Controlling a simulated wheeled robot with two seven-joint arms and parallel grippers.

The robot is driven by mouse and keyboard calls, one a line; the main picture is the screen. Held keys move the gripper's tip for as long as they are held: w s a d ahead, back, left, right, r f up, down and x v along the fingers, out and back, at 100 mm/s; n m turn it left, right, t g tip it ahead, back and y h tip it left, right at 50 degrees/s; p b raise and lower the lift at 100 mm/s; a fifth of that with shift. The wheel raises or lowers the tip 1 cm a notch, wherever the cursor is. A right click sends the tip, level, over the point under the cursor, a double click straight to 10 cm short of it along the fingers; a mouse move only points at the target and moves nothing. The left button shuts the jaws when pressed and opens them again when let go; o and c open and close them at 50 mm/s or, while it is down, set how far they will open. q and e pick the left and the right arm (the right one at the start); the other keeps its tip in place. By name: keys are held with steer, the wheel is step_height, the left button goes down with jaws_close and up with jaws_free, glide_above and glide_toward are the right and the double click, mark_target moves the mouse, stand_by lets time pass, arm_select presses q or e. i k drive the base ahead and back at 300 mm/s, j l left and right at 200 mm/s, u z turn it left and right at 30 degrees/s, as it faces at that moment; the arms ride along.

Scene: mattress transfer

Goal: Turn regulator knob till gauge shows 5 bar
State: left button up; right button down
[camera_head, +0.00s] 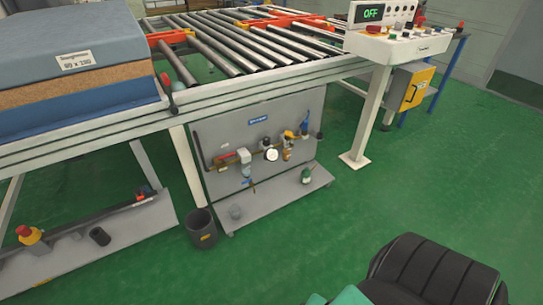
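A grey panel (222,130) with a blue label stands under the roller conveyor. A line of brass pipe and fittings (259,150) runs across it. The small round white gauge (271,155) sits near the middle of this line; its needle and numbers are too small to read. Yellow-brown fittings (288,141) and a dark fitting (304,130) lie to its right. Which part is the regulator knob I cannot tell. A red handle (226,155) is at the left of the line. Neither of my grippers is in view.
The panel's grey base shelf (285,203) holds a small green-and-white item (306,175). A dark bin (201,228) stands at its left front. The conveyor (235,92) bears a mattress (75,60). A control console (400,45) reads OFF. Green floor (330,220) is clear before the panel.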

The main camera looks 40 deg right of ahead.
mark_target(266, 140)
steer(key=z, duration=1.25)
